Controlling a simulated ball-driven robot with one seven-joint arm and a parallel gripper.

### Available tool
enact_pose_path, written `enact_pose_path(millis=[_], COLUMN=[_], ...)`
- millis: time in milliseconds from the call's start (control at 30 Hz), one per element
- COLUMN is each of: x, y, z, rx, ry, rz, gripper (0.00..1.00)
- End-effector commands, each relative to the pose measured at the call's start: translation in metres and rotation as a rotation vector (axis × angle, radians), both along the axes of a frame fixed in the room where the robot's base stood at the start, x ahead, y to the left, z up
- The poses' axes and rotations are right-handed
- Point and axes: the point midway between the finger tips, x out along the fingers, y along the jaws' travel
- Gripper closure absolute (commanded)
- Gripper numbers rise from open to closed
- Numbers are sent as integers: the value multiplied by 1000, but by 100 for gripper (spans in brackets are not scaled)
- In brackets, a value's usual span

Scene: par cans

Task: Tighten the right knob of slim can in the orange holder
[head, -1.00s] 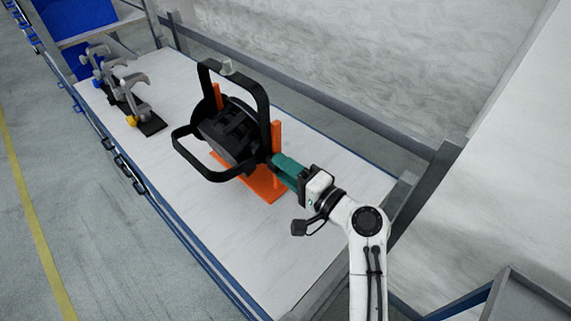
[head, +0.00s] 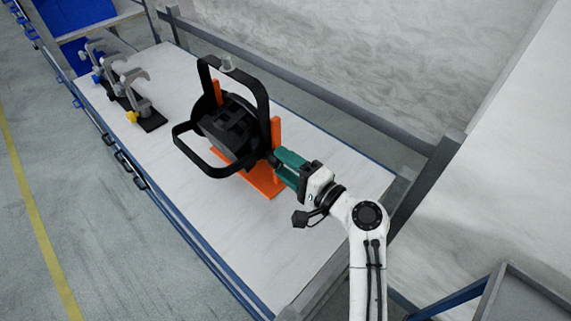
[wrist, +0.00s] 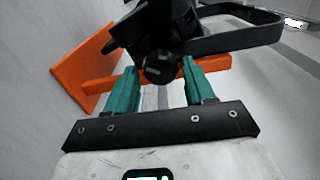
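The slim can (head: 232,128) is a black lamp with two loop-shaped yokes. It sits in the orange holder (head: 265,186) on the bench, and the holder also shows in the wrist view (wrist: 82,66). The right knob (wrist: 160,69) is a round black knob on the can's side facing my gripper. My gripper (head: 277,160) has teal fingers and reaches in from the right. In the wrist view its fingers (wrist: 159,68) stand apart on either side of the knob, with small gaps visible. The gripper looks open.
The white bench (head: 215,235) has free room in front of the holder. Several grey clamps (head: 135,93) stand on black bases at the far left. Blue bins (head: 85,55) are beyond. A grey rail (head: 330,100) runs along the back.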

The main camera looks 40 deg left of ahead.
Motion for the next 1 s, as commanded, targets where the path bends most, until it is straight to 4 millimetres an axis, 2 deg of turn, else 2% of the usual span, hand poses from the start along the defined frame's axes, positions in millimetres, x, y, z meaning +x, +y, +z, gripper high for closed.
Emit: enact_pose_path(millis=[33,100,333,467,800,1000], x=[0,-1,-1,-1,-6,-8], y=[0,0,0,-8,-69,-98], z=[0,0,1,0,-2,-1], rx=[0,0,1,1,1,1], ry=[0,-1,-1,-1,0,-1], rz=[1,2,3,2,-1,-1], gripper=[41,35,35,35,35,35])
